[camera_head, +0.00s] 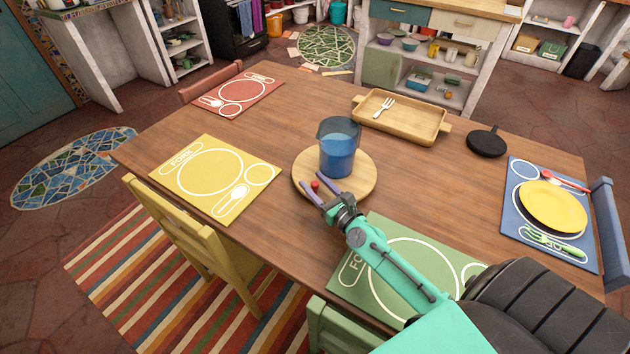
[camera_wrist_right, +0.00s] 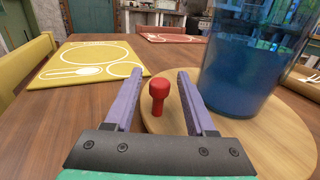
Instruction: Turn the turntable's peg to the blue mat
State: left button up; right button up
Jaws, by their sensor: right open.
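The round wooden turntable (camera_head: 362,190) is in the middle of the table, and it also shows in the right wrist view (camera_wrist_right: 262,142). Its red peg (camera_head: 315,185) stands upright near the rim on the near left side. A blue pitcher (camera_head: 338,158) stands on the turntable beside the peg. My right gripper (camera_head: 320,185) is open, with its two purple fingers on either side of the peg; in the right wrist view the peg (camera_wrist_right: 158,96) shows between them, apart from both. The blue mat (camera_head: 520,240) lies at the right end of the table. My left gripper is not in view.
A yellow plate (camera_head: 553,206), a red spoon and a green fork lie on the blue mat. A wooden tray (camera_head: 420,122) with a fork and a black trivet (camera_head: 487,142) are at the back. Yellow (camera_head: 246,168), red (camera_head: 236,100) and green (camera_head: 380,225) mats lie around the turntable.

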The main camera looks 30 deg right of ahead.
grip_shut()
dwell(1.4)
